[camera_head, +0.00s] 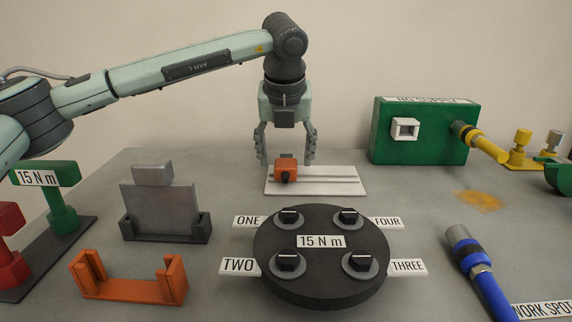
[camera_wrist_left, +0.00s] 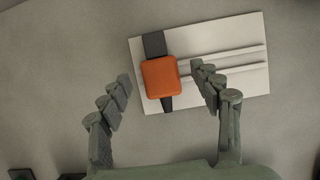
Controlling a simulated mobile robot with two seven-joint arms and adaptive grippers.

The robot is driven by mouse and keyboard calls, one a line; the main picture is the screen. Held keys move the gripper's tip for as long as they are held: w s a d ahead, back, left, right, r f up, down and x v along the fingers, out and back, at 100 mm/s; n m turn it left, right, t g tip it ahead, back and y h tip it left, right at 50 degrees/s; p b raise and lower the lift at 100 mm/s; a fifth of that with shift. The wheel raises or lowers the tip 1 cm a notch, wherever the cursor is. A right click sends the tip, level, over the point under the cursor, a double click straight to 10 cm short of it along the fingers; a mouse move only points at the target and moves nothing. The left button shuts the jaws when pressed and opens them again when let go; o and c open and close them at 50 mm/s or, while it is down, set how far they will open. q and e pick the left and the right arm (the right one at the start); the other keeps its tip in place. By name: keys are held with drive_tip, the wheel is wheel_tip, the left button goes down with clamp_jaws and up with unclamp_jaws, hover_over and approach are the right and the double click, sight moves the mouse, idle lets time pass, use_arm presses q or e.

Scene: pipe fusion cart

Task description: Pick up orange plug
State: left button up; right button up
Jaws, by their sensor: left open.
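The orange plug (camera_head: 287,166) sits on the left part of a white plate with grooves (camera_head: 335,185) at the back middle of the table. In the left wrist view the plug (camera_wrist_left: 160,77) shows as an orange block with dark parts at two opposite sides. My left gripper (camera_head: 287,160) points down over the plate, its fingers spread to either side of the plug. In the left wrist view the fingertips of the left gripper (camera_wrist_left: 160,80) flank the plug, with a gap on both sides. The gripper is open and empty. My right gripper is in neither view.
A black round disc (camera_head: 320,283) with several knobs stands in front of the plate. A green box (camera_head: 425,130) with a yellow connector is at the back right.

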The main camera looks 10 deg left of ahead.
use_arm(q)
drive_tip(key=shift+w+a+f, duration=0.1)
drive_tip(key=shift+w+f, duration=0.1)
drive_tip(key=shift+f, duration=0.3)
drive_tip(key=c, duration=1.3)
